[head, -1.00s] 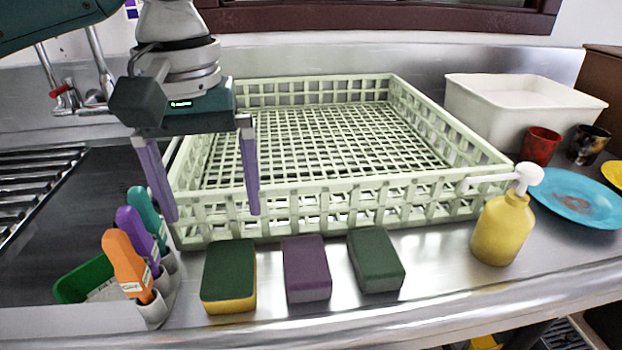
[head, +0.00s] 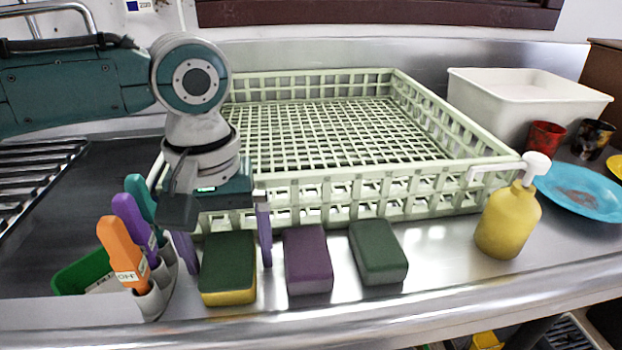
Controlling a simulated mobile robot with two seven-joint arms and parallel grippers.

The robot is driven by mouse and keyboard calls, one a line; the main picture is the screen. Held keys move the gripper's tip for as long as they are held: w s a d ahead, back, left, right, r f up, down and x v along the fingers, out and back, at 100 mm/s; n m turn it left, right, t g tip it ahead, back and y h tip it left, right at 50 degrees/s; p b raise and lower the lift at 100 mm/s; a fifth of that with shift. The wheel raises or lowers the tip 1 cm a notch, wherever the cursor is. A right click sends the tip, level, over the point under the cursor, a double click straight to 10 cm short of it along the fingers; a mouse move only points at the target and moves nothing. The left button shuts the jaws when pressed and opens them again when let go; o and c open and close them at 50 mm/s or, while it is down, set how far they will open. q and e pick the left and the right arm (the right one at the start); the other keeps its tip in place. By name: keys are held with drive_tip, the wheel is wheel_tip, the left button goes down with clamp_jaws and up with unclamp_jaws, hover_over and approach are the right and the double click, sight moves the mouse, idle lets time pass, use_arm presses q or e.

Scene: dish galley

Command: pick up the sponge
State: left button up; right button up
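Three sponges lie in a row on the steel counter in front of the rack. The left one is a green and yellow sponge (head: 228,268), the middle one a purple sponge (head: 307,260), the right one a dark green sponge (head: 378,252). My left gripper (head: 226,258) is open, with its purple fingers apart. One finger is at the left side of the green and yellow sponge, partly hidden behind it; the other is in the gap between it and the purple sponge. I cannot tell whether either finger touches. My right gripper is not in view.
A pale green dish rack (head: 335,195) stands close behind the sponges. A holder (head: 152,302) with orange, purple and teal handled tools stands at the left. A yellow pump bottle (head: 507,222) and a blue plate (head: 582,192) are at the right, with bare counter before the bottle.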

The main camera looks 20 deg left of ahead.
sight(228, 251)
use_arm(q)
drive_tip(key=c, duration=1.2)
drive_tip(key=shift+o, duration=0.2)
drive_tip(key=shift+r, duration=0.1)
wheel_tip(228, 251, up, 20)
drive_tip(key=p, duration=0.3)
drive_tip(key=shift+p, duration=0.35)
